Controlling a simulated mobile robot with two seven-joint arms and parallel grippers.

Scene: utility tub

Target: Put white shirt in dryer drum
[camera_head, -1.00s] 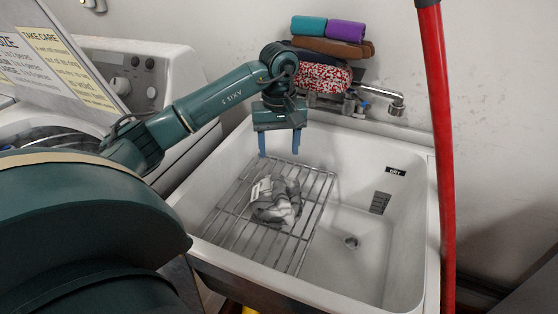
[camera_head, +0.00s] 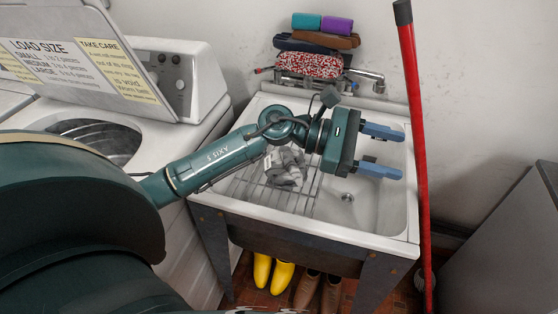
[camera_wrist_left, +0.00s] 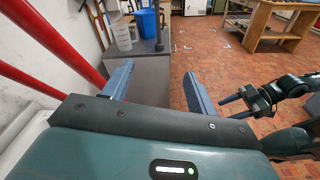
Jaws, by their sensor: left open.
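The white shirt (camera_head: 287,172), a crumpled grey-white cloth, lies on the wire rack in the sink, partly hidden behind my left arm. My left gripper (camera_head: 401,154) is open and empty, pointing right over the sink's right part, clear of the shirt. In the left wrist view its two blue fingers (camera_wrist_left: 158,68) are spread with nothing between them. A top-loading machine's open drum (camera_head: 100,140) is at the left, partly hidden by my arm. My right gripper (camera_wrist_left: 231,110) shows at the right of the left wrist view, its fingers apart and empty.
The sink (camera_head: 345,235) stands beside the machine, with a raised lid (camera_head: 75,65) above the drum. A red pole (camera_head: 414,150) stands close right of my left gripper. Folded cloths (camera_head: 310,65) are stacked behind the faucet (camera_head: 365,76). Yellow boots (camera_head: 273,273) stand under the sink.

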